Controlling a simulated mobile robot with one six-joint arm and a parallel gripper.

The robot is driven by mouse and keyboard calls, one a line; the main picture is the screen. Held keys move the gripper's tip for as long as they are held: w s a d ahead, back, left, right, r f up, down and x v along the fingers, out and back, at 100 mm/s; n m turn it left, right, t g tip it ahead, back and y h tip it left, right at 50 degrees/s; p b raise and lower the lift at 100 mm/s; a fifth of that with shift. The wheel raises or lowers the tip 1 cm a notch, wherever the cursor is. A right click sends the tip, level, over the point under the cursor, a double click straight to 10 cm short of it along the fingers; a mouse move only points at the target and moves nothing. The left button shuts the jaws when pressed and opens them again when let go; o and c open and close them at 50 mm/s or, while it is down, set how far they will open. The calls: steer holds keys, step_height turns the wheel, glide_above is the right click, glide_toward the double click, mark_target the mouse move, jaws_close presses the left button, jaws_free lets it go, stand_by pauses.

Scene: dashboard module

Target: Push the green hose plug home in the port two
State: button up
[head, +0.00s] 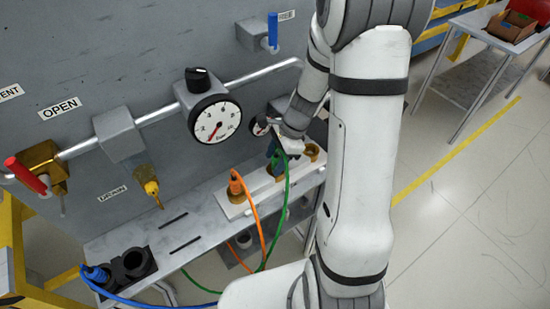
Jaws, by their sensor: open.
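The green hose (287,190) arcs up from below the shelf to my gripper. The green plug at its end is mostly hidden by the gripper, so I cannot tell how deep it sits. My gripper (275,157) is open, pointing down at the middle of the white port block (232,210), close around or beside the hose end. A brass port (271,172) shows just under the fingers. Another brass port (312,152) to its right looks empty. An orange plug (236,187) stands upright in the left port. No port number is readable.
The orange hose (258,225) loops close to the green one. A pipe with a gauge (215,121) runs along the panel behind. A black holder (132,263) with a blue plug (96,273) sits at the shelf's left end. The shelf (190,225) between is clear.

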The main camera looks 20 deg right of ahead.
steer(key=v, duration=0.8)
steer(key=s+a+r+n+t+h, duration=0.3)
steer(key=s+r+n+h, duration=0.1)
steer(key=s+r+n, duration=0.7)
steer(key=shift+s+r+n+h, duration=0.25)
steer(key=shift+s+n, duration=1.4)
steer(key=shift+n, duration=1.55)
